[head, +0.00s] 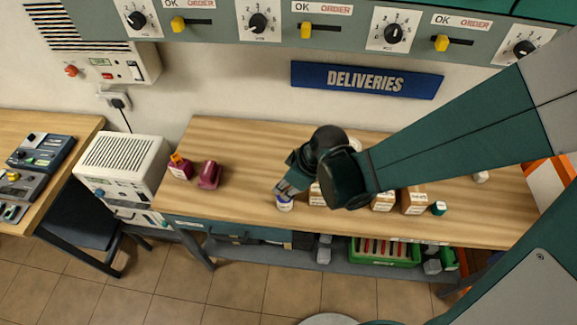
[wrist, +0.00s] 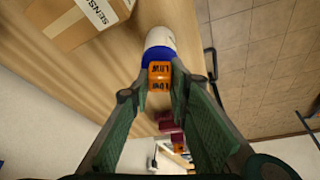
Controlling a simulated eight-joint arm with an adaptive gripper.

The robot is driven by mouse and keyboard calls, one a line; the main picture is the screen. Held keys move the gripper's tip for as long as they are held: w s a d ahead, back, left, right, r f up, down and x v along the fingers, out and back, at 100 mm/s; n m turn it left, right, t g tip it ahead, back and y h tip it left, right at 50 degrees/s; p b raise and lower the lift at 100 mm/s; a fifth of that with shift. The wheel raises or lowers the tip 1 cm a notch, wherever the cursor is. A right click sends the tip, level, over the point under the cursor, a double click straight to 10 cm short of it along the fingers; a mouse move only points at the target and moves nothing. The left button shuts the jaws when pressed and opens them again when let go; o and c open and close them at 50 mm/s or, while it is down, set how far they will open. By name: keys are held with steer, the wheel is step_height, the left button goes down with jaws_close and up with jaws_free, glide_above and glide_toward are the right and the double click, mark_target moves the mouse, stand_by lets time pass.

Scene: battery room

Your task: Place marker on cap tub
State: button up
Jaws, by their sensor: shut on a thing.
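An orange marker block (wrist: 160,84) with "LOW" on its faces is between my fingertips in the wrist view. My gripper (wrist: 160,76) is shut on it. The tub (head: 285,205) also shows in the head view, upright near the table's front edge, under my gripper (head: 281,190). The held marker cannot be made out there. Another orange marker (head: 177,157) stands on a maroon holder (head: 181,169) at the table's left end.
A second maroon item (head: 209,175) is at the left of the table (head: 243,150). Cardboard boxes (head: 415,201) stand right of the tub, partly behind my arm. A small green item (head: 439,208) stands beyond them. The table between the maroon items and the tub is clear.

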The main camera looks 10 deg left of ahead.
steer(key=shift+f, duration=0.15)
steer(key=o, duration=0.8)
steer(key=shift+c, duration=0.2)
steer(key=shift+r, duration=0.3)
steer(key=p+v, duration=0.1)
steer(key=v, duration=1)
steer(key=shift+d+r+p, duration=0.3)
steer(key=shift+p, duration=0.05)
steer(key=shift+s, duration=0.1)
stand_by(0.4)
